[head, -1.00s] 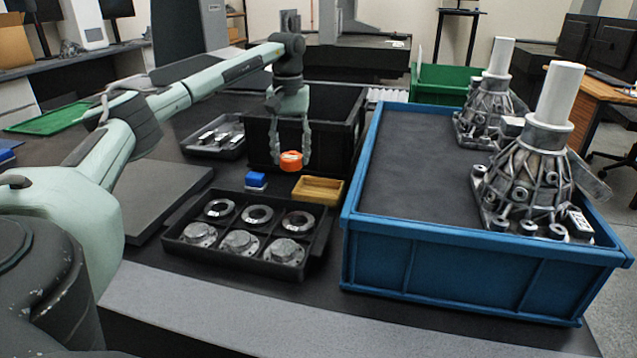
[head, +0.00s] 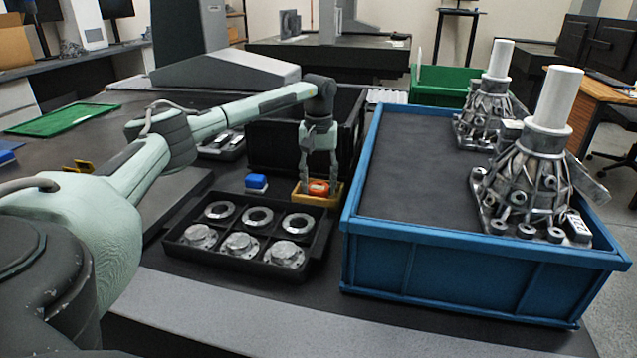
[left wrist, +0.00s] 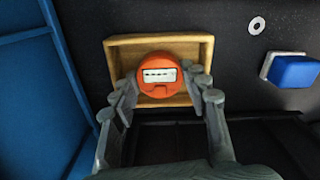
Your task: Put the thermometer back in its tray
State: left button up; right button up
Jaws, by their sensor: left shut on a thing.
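The thermometer is a round orange device (head: 318,188) with a pale display, which faces up in the left wrist view (left wrist: 159,77). My left gripper (head: 319,185) is shut on it, with a finger on each side. The tray is a small yellow wooden box (head: 301,200). In the left wrist view the thermometer appears within the outline of the tray (left wrist: 199,48). I cannot tell whether it touches the tray floor. The fingers hide part of the tray in the head view. My right gripper is not in view.
A large blue crate (head: 420,262) with metal housings stands close on the right. A black tray (head: 258,268) of metal rings lies in front, a blue block (head: 256,182) to the left. A black bin (head: 268,150) stands behind.

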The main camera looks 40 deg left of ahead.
aim_at(318, 186)
pick_arm(q)
jog(key=shift+f, duration=0.1)
jog(key=o, duration=1)
notch_tip(318, 186, up, 12)
jog(key=shift+r, duration=0.15)
